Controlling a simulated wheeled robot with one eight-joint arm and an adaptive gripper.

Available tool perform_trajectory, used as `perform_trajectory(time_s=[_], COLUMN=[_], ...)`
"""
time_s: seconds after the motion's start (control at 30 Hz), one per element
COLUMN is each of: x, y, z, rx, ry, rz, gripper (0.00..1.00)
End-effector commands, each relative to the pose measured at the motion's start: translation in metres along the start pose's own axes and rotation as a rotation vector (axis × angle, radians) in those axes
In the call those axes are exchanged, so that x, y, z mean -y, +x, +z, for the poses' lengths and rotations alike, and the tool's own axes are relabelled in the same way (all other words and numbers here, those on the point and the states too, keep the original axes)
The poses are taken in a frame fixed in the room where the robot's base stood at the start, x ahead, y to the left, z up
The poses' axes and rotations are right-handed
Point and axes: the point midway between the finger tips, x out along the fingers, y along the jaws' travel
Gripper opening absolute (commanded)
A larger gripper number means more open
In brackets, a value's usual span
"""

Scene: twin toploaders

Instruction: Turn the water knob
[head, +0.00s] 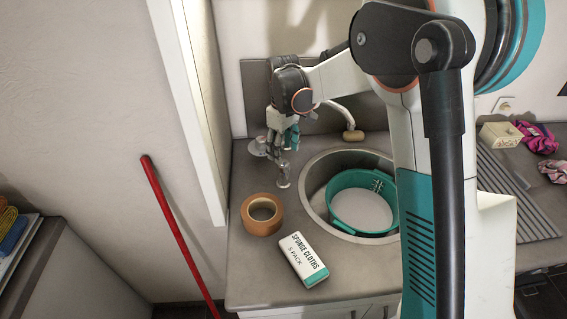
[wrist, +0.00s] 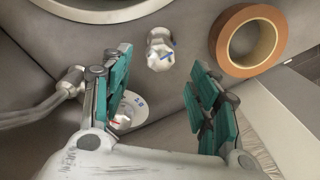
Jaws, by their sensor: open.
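My gripper (head: 282,143) is open and points down over the back left of the counter, beside the sink. In the wrist view, its teal-padded fingers (wrist: 160,68) are spread apart with nothing between the pads. A chrome knob with a blue mark (wrist: 160,50) stands just past the fingertips. It also shows in the head view (head: 284,176), just below my gripper. A second chrome knob with a red mark (wrist: 122,116) sits on a round pale base beside my left finger, which partly hides it. That base shows in the head view (head: 256,148). I see no clear contact with either knob.
The faucet (head: 350,122) reaches over the round sink (head: 312,185), which holds a teal tub (head: 340,215). A tape roll (head: 262,215) and a sponge cloth pack (head: 303,260) lie in front of the knobs. A white wall edge (head: 205,120) is close on the left.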

Motion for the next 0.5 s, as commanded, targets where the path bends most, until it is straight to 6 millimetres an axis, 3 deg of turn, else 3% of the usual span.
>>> perform_trajectory(time_s=[0.2, 0.5], x=[0.000, 0.000], y=[0.037, 0.054], z=[0.000, 0.000], rx=[0.000, -0.001], ry=[0.000, 0.000], rz=[0.000, 0.000], gripper=[0.55, 0.55])
